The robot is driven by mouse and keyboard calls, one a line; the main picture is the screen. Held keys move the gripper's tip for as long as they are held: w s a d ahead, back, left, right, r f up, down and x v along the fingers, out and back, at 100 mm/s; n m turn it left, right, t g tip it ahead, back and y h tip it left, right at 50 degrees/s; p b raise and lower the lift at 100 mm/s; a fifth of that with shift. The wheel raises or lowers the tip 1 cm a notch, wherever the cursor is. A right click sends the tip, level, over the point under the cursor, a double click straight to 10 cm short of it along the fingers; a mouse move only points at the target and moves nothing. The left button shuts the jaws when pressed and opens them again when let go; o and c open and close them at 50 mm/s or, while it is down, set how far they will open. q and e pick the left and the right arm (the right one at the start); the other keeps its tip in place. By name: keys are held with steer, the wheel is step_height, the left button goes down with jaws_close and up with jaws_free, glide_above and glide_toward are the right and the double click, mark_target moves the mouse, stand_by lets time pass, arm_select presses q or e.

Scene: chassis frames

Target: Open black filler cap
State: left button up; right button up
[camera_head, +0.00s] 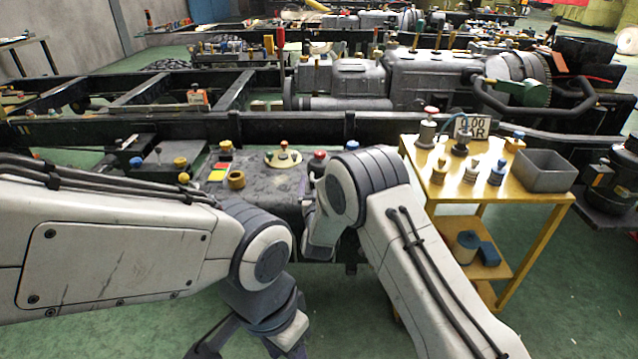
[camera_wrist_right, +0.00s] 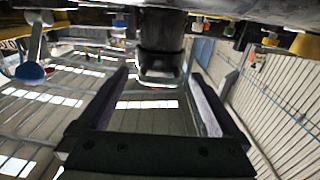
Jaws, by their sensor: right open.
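A dark, black-looking cylindrical cap (camera_wrist_right: 161,38) shows in the right wrist view, which looks upside down. It stands out from the dark surface at the top of that view. My right gripper (camera_wrist_right: 160,76) is open, with one finger on each side of the cap's end. I cannot tell whether either finger touches it. In the head view my right wrist hides this cap and most of the right gripper. My left gripper (camera_head: 245,345) shows only in part at the bottom edge of the head view, below the left wrist.
The dark tank top (camera_head: 270,185) bears a brown-yellow cap (camera_head: 236,180), a round cap with a red knob (camera_head: 283,156) and other coloured fittings. A yellow cart (camera_head: 440,190) at right carries several caps and a grey bin (camera_head: 543,171). Chassis rails (camera_head: 200,126) run behind.

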steer(key=shift+w, duration=0.4)
